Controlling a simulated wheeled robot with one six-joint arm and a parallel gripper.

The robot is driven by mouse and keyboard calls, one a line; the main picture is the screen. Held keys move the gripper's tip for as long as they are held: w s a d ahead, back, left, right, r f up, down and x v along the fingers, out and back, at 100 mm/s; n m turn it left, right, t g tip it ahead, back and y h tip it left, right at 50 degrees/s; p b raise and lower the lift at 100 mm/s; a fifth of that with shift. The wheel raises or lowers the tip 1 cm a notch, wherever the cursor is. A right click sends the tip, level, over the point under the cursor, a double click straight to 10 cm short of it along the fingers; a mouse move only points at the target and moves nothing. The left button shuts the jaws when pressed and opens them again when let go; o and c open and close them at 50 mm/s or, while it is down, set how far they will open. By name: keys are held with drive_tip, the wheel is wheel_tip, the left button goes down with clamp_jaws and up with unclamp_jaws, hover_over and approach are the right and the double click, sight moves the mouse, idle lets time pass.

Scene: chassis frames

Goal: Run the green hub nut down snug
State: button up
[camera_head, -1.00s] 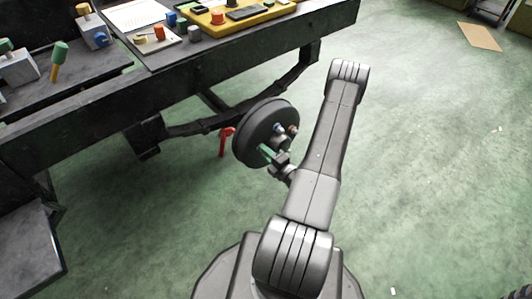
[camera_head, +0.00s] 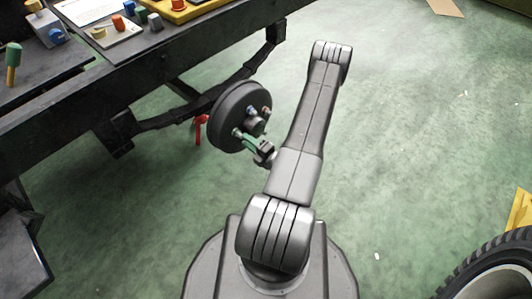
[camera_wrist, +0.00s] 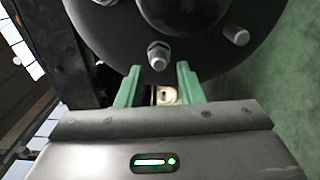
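The dark round hub (camera_head: 228,112) hangs by the bench frame, with a blue nut (camera_head: 250,110) and an orange nut (camera_head: 267,112) on its face. In the wrist view the hub face (camera_wrist: 115,35) fills the top, with a stud and hex nut (camera_wrist: 158,53) just beyond my fingertips, roughly centred between them. That nut looks grey there; I cannot make out green on it. My gripper (camera_wrist: 159,70) has green fingers, spread apart with a gap on both sides of the nut. In the head view my gripper (camera_head: 247,141) reaches the hub's lower right face.
A bench (camera_head: 150,82) with blocks and pegs stands at upper left. A red part (camera_head: 200,130) hangs beside the hub. A tyre (camera_head: 485,268) and something yellow (camera_head: 522,212) are at the right edge. The green floor (camera_head: 410,150) between is clear.

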sight(238, 134)
drive_tip(key=p+v, duration=0.1)
drive_tip(key=v, duration=0.9)
drive_tip(key=shift+p, duration=0.3)
drive_tip(key=shift+a, duration=0.1)
drive_tip(key=b+x, duration=0.2)
drive_tip(key=x, duration=1.2)
drive_tip(key=shift+b, duration=0.4)
